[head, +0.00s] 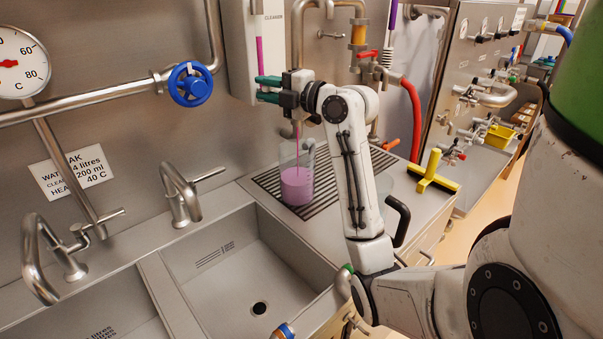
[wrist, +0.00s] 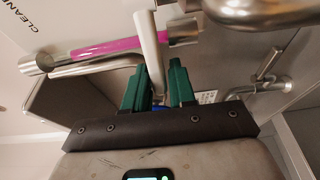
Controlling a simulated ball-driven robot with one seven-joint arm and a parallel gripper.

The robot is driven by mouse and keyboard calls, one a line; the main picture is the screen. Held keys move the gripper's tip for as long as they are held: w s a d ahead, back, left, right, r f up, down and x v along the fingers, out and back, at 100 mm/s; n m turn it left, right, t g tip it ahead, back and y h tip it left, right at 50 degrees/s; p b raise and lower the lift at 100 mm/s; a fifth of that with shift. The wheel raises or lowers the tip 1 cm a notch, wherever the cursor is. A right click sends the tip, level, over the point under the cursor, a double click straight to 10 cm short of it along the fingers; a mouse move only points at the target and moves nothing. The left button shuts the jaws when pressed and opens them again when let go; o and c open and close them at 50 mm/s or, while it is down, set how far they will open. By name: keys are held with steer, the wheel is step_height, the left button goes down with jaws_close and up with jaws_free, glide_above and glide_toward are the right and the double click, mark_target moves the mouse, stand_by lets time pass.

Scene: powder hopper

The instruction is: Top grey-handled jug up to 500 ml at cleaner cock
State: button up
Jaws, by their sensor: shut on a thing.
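A clear jug (head: 297,184) stands upright on the slotted drain grate, part filled with pink liquid; its grey handle (head: 309,146) shows at its upper right. A thin pink stream (head: 298,135) falls into it from above. Its scale marks are too small to read. The cleaner tank (head: 242,50) on the wall has a magenta sight tube, also in the wrist view (wrist: 105,44). My gripper (head: 270,89) is above the jug at the cleaner cock. Its green fingers (wrist: 160,88) are shut on a pale lever (wrist: 149,45). The cock's body and outlet are mostly hidden by my gripper.
A second clear jug with a black handle (head: 400,220) stands partly hidden behind my arm. A yellow T-shaped tool (head: 433,175) lies at the counter's right. Sinks (head: 245,265) with taps are at front left. A red hose (head: 413,115) hangs behind my arm.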

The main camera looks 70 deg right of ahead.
steer(key=shift+w, duration=0.1)
steer(key=shift+w+d+b, duration=0.15)
steer(key=shift+w+b, duration=0.35)
steer(key=shift+w, duration=0.05)
steer(key=shift+w+r, duration=0.1)
steer(key=shift+d, duration=0.1)
steer(key=shift+w+d, duration=0.25)
steer(key=shift+w, duration=0.15)
steer(key=o, duration=0.8)
